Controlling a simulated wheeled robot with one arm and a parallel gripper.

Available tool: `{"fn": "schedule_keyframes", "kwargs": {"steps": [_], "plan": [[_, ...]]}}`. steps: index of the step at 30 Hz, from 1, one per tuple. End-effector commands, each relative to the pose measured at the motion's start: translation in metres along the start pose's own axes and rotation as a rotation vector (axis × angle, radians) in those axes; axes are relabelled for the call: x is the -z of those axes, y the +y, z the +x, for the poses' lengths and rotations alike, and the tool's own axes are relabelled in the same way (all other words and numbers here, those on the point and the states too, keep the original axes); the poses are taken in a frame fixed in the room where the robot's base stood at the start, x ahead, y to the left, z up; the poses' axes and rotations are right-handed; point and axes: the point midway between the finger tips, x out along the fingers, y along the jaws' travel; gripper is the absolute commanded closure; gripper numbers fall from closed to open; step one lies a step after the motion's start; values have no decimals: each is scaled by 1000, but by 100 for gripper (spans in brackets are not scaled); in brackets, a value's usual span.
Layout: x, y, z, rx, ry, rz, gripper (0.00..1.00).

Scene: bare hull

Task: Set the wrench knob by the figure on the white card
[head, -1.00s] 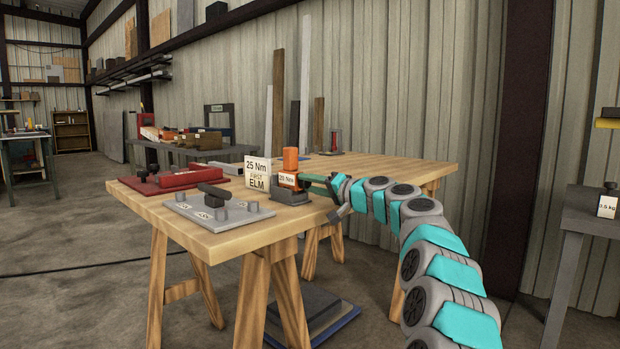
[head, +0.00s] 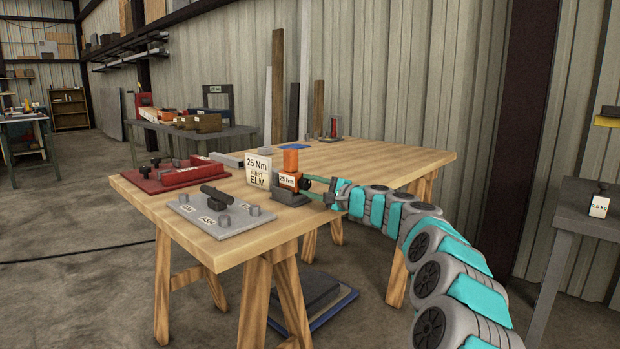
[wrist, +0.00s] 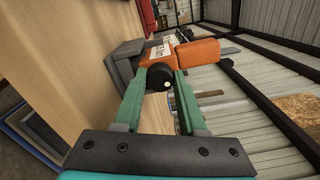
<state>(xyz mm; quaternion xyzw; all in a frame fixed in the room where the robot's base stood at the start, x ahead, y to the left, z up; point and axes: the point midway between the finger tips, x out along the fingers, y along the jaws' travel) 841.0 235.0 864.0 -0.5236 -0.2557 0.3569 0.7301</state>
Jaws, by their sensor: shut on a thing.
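The white card (head: 258,168) stands on the wooden table and reads "25 Nm", "FIRST", "ELM". Beside it, the orange wrench (head: 291,159) sits in a dark grey holder (head: 291,198); its small white label seems to read 25 Nm. The black wrench knob (wrist: 159,79) faces me in the wrist view and shows a pale dot. It also shows in the head view (head: 306,184). My gripper (head: 319,189) has its green fingers on either side of the knob, shut on it. In the wrist view, part of the knob is hidden by the fingers.
A grey plate (head: 238,224) with a black lever (head: 214,194), round pegs and wood-name labels lies at the table's near left corner. A red tray (head: 180,180) lies behind it. The table's right part (head: 390,158) is clear.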

Motion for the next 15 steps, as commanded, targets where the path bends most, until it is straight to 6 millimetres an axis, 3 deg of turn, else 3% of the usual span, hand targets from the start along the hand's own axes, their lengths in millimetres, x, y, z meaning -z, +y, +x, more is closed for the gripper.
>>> {"fn": "schedule_keyframes", "kwargs": {"steps": [15], "plan": [[1,2,0,-2,2,191,100]]}}
